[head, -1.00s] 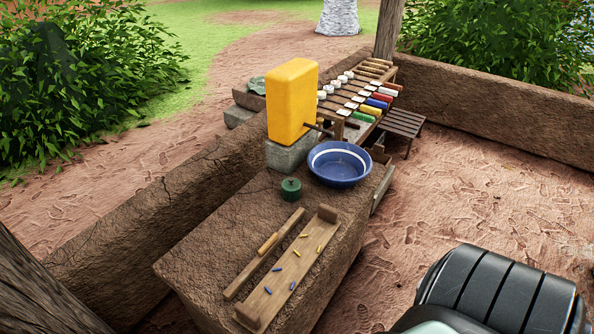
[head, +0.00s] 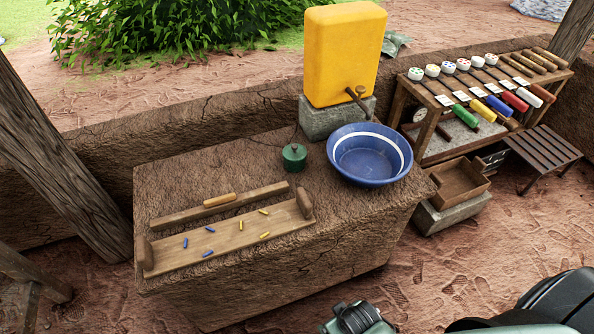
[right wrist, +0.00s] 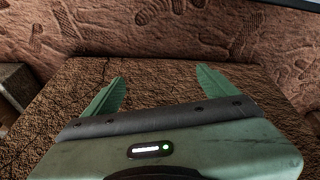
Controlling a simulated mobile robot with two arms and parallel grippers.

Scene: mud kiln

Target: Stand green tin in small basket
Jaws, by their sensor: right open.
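The green tin (head: 294,157), a small round lidded tin with a knob on top, stands upright on the mud bench (head: 340,235), left of the blue basin. I cannot make out a small basket in either view. My right gripper (right wrist: 160,88) is open and empty in the right wrist view, its two green fingers spread wide over a rough brown surface; the tin does not show there. My left gripper is not in view.
A blue basin (head: 370,167) and yellow water container (head: 343,60) stand near the tin. A wooden tray (head: 225,245) with small blue and yellow pieces lies left. At right are a tool rack (head: 440,125), an open wooden box (head: 462,184) and a slatted stool (head: 543,147).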

